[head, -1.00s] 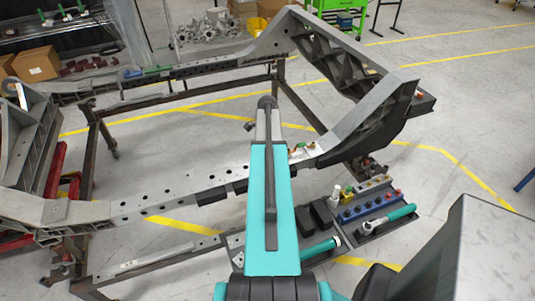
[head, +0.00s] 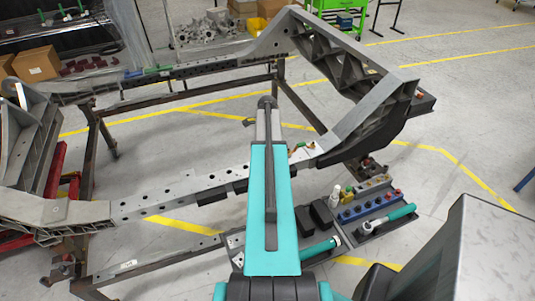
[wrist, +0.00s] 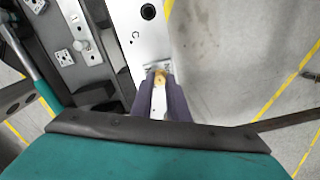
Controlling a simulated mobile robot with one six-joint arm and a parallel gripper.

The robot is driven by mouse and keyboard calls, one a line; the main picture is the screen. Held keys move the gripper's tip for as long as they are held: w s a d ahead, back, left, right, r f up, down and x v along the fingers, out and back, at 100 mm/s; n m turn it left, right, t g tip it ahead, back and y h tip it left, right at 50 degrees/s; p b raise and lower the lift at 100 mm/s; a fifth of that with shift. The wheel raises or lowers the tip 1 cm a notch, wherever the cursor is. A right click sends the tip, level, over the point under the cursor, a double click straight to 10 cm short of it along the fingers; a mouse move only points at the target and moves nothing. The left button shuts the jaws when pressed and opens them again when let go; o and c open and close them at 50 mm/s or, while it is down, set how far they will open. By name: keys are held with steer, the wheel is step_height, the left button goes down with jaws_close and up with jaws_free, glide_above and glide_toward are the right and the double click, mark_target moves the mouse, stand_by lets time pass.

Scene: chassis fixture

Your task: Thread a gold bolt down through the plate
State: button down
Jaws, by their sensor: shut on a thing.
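A gold bolt (wrist: 159,76) shows in the wrist view between the two dark purple fingers of my gripper (wrist: 160,86), which is shut on it. The bolt is over the silver plate (wrist: 143,36), which has dark round holes. The fingers hide the bolt's lower part, so I cannot tell whether its tip is in a hole. In the head view my teal arm covers the gripper. The plate is part of the long rail (head: 185,188) there, and small gold and green pieces (head: 300,147) show on it just right of my arm.
A tool tray (head: 368,209) with coloured sockets, a ratchet (head: 388,218) and bottles stands right of my arm, below the rail. The grey chassis frame (head: 345,125) rises at the right. Open floor lies inside the frame.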

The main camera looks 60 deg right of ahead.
steer(key=shift+m, duration=1.4)
steer(key=c, duration=1.6)
jaws_free()
steer(key=shift+c, duration=0.2)
steer(key=shift+r, duration=0.1)
step_height(320, 180, up, 9)
steer(key=p, duration=0.4)
steer(key=shift+p, duration=0.3)
